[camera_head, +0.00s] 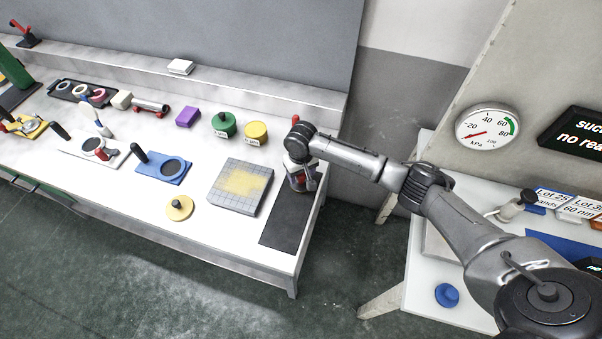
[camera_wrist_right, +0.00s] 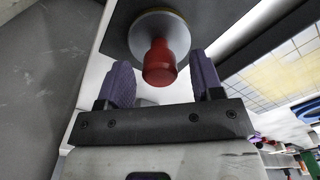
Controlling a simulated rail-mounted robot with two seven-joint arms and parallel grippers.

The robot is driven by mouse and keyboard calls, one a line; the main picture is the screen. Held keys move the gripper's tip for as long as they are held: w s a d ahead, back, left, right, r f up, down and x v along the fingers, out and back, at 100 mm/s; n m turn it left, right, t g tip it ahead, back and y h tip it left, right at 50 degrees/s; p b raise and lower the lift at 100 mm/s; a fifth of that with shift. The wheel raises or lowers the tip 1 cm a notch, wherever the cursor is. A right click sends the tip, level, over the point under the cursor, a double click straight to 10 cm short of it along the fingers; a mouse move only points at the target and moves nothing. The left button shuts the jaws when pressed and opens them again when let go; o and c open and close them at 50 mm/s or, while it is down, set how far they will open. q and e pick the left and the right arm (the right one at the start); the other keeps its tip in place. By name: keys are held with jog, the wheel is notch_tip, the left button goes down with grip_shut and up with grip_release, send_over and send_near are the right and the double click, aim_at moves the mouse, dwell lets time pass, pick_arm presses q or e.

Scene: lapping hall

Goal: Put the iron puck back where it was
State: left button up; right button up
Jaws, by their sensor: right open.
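The iron puck, a grey disc with a red knob (camera_wrist_right: 160,62), shows in the right wrist view on or just over a dark surface. My right gripper (camera_wrist_right: 163,72) is open, its purple-padded fingers on either side of the knob with gaps visible. In the head view my right gripper (camera_head: 302,184) is low at the right end of the white bench, by the black mat (camera_head: 285,236). The gripper mostly hides the puck there. My left gripper is not in view.
A gridded plate with yellow powder (camera_head: 240,186) lies left of the mat. A gauge (camera_head: 487,128) and side table (camera_head: 385,300) are at right.

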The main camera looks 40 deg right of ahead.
jog(key=shift+r+p, duration=0.95)
jog(key=shift+r, duration=4.85)
jog(key=s+a+f+n, duration=0.1)
jog(key=s+a+f, duration=0.2)
jog(key=s+a, duration=0.1)
jog(key=s+a+f+n+t+y, duration=0.1)
jog(key=s+a+f+n, duration=0.1)
jog(key=s+a+f, duration=0.2)
jog(key=s+a+f+n, duration=0.1)
jog(key=s+a+f, duration=0.3)
jog(key=s+a, duration=0.2)
jog(key=shift+s+n+t+y, duration=0.3)
jog(key=shift+s, duration=0.4)
jog(key=s+d+r+t+h, duration=0.1)
jog(key=s+r+t, duration=0.1)
jog(key=s, duration=1.5)
jog(key=shift+s+d+r, duration=0.15)
jog(key=shift+s+d, duration=0.15)
jog(key=shift+s, duration=0.1)
